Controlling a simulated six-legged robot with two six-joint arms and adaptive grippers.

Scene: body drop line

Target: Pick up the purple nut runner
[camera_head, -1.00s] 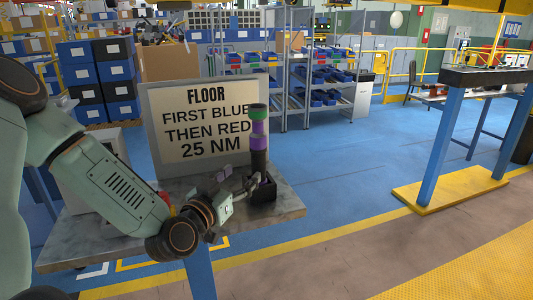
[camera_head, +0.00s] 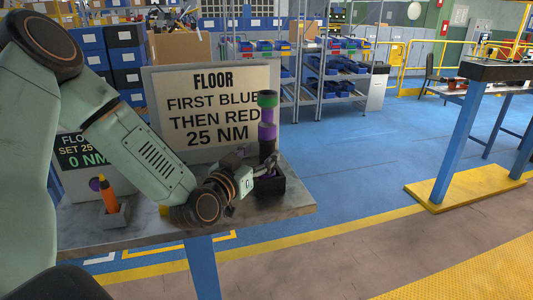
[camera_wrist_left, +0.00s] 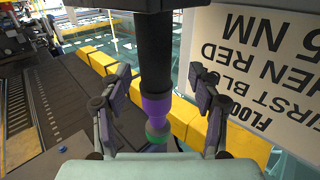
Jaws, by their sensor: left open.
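The purple nut runner (camera_head: 266,132) is a dark upright cylinder with a purple band and a green top. It stands in a black holder (camera_head: 270,187) near the right end of the bench. My left gripper (camera_head: 268,168) is at its lower part, just above the holder. In the left wrist view, the nut runner (camera_wrist_left: 156,60) runs between the two spread fingers of my left gripper (camera_wrist_left: 157,88). A gap shows on each side of it, so the fingers look apart from it. My right gripper is out of view.
A large sign (camera_head: 180,150) reading "FIRST BLUE THEN RED 25 NM" stands close behind the nut runner. An orange tool (camera_head: 108,195) stands in a grey holder at the bench's left, before a smaller sign (camera_head: 82,152). Blue floor (camera_head: 360,160) to the right is clear.

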